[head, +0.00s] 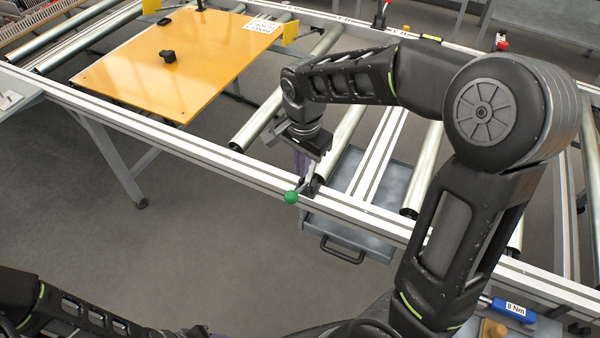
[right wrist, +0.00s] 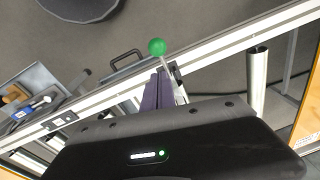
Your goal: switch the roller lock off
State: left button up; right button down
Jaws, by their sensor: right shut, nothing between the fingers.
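The roller lock is a lever with a green ball knob (head: 291,197) on the near rail of the roller table. Its metal rod leads to a dark bracket on the rail. In the right wrist view the green knob (right wrist: 157,47) stands just beyond the fingertips, with the rod beside them. My right gripper (head: 302,172) is shut and empty, pointing down close beside the lever; whether it touches the rod I cannot tell. Its purple fingers also show in the right wrist view (right wrist: 157,93). My left arm is at the bottom left of the head view, with its gripper mostly cut off.
An orange board (head: 165,65) with a black knob lies on the rollers at the left. A blue-handled torque tool (head: 513,309) lies at the lower right. Floor in front of the rail is clear.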

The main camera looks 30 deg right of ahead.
notch_tip(320, 180, up, 6)
jog(key=s+a, duration=0.2)
jog(key=shift+s+a, duration=0.15)
jog(key=shift+a, duration=0.2)
jog(key=shift+r, duration=0.1)
jog(key=w+a+f+n+t+y, duration=0.3)
jog(key=w+a+f+n+t, duration=0.1)
jog(key=w+a+f+n, duration=0.6)
jog(key=s+a+f+n+y, duration=0.15)
jog(key=s+a+f, duration=0.35)
jog(key=f, duration=0.5)
jog(key=s+a+f+g, duration=0.2)
jog(key=s+f+g, duration=0.2)
jog(key=s+f, duration=1.3)
jog(key=s, duration=0.3)
jog(key=shift+s+a+g, duration=0.25)
jog(key=shift+s+g, duration=0.05)
jog(key=shift+s, duration=0.1)
